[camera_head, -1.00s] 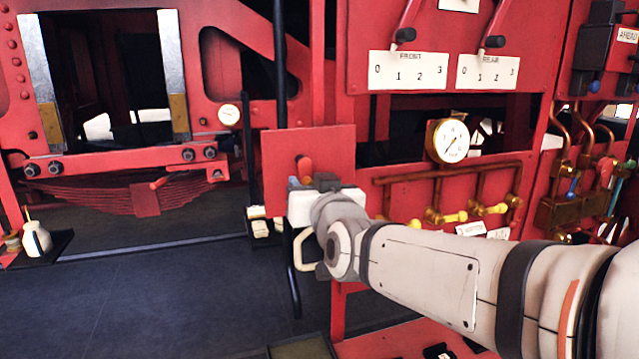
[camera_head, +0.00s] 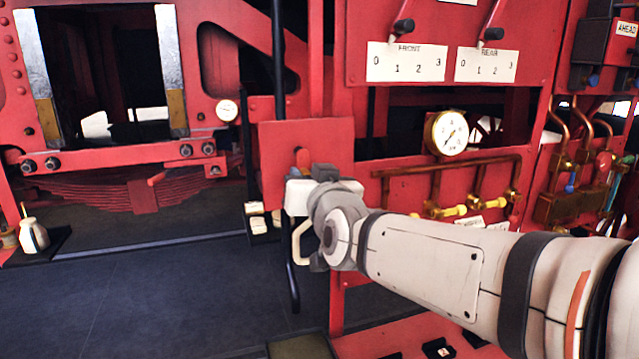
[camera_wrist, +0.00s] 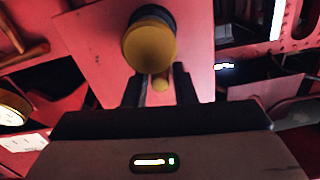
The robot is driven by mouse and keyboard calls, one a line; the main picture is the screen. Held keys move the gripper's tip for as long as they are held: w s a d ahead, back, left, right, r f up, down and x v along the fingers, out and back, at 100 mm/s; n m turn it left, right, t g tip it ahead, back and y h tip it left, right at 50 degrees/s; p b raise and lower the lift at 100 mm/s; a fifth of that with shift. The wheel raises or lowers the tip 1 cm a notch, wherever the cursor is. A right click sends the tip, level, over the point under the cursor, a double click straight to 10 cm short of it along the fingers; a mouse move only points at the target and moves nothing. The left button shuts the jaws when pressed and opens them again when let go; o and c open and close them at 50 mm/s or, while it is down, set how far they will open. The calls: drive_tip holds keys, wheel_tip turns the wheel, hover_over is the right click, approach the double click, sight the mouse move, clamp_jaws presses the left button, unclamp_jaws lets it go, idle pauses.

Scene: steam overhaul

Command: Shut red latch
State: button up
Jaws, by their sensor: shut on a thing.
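The red latch (camera_head: 303,159) shows as a short red piece standing up against a square red panel (camera_head: 335,140). My gripper (camera_head: 305,180) is at the panel just below it and hides the lower part. In the wrist view a round knob with a yellowish face (camera_wrist: 150,44) and a dark blue base stands out from the panel. I cannot tell whether this piece is part of the latch.
A brass gauge (camera_head: 446,132) and pipes with yellow valve handles (camera_head: 455,210) are right of the panel. Two levers with number plates (camera_head: 406,62) are above right. The dark floor (camera_head: 170,300) at lower left is clear.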

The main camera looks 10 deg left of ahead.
idle(0.3)
drive_tip(key=o, duration=0.8)
drive_tip(key=b+v, duration=0.1)
drive_tip(key=v, duration=0.6)
drive_tip(key=shift+s+d, duration=0.25)
drive_tip(key=shift+s, duration=0.1)
